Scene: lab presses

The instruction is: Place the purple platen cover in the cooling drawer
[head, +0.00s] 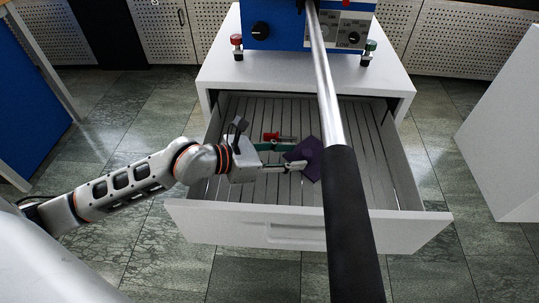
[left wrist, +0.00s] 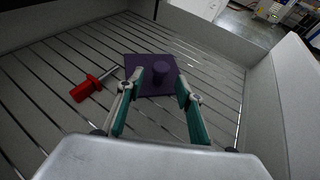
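My left gripper (head: 285,157) reaches over the drawer front and is open. In the left wrist view the gripper (left wrist: 160,84) shows a clear gap between its fingers, with nothing gripped. My right gripper is not in view.
A red-handled screwdriver (left wrist: 86,89) lies in the drawer beside the cover. The press lever (head: 349,220) crosses over the drawer in the foreground. The blue press (head: 288,34) stands on the white cabinet (head: 220,68). The drawer's right side is clear.

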